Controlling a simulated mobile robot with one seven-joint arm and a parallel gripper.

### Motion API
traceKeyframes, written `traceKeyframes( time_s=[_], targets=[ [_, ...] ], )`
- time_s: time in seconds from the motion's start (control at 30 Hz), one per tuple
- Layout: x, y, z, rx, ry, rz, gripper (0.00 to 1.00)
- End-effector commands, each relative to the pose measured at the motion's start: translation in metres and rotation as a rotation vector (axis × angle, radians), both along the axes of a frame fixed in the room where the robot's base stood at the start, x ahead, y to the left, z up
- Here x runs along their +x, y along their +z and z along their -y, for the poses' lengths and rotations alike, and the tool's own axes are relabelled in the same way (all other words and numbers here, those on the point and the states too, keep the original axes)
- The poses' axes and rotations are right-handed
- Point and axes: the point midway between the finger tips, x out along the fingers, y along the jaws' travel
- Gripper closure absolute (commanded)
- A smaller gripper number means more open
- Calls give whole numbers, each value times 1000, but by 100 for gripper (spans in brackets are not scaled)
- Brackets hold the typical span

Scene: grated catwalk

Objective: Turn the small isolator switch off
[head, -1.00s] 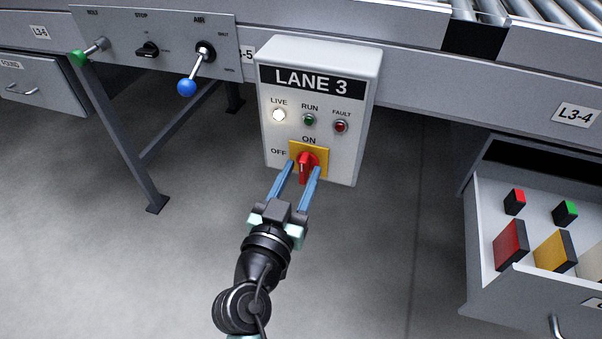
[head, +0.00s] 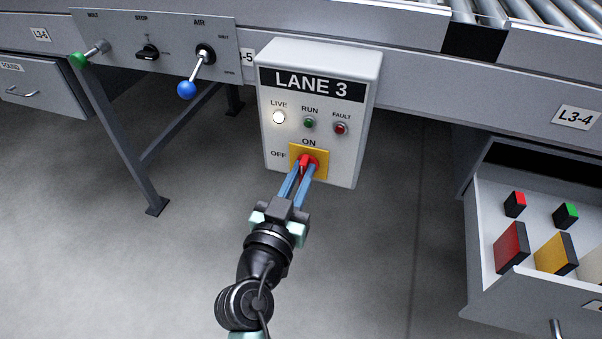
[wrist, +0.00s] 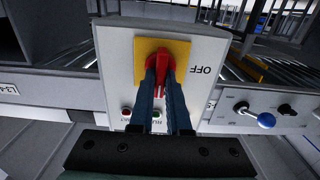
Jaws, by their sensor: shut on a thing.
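The isolator switch is a red rotary handle (head: 304,161) on a yellow plate (head: 322,155), low on the grey LANE 3 box (head: 348,100). ON is printed above the plate and OFF to its left. The handle points up toward ON. My gripper (head: 303,173) is shut on the red handle, one blue finger on each side. The white LIVE lamp (head: 279,117) is lit; the RUN lamp (head: 309,123) and FAULT lamp (head: 341,128) look dark.
To the left, a panel carries a green-tipped lever (head: 78,61), a black STOP knob (head: 148,51) and a blue-balled AIR lever (head: 187,89). An open drawer (head: 500,290) with coloured blocks stands at right. The floor below the box is clear.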

Motion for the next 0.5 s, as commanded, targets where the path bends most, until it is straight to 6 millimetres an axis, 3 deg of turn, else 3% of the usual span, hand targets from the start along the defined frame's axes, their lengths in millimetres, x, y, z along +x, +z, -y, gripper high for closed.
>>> traceKeyframes(
  time_s=[0.27,0.5],
  targets=[
    [0,0,-1,-73,0,-25,100],
    [0,0,-1,-240,0,-79,100]
  ],
)
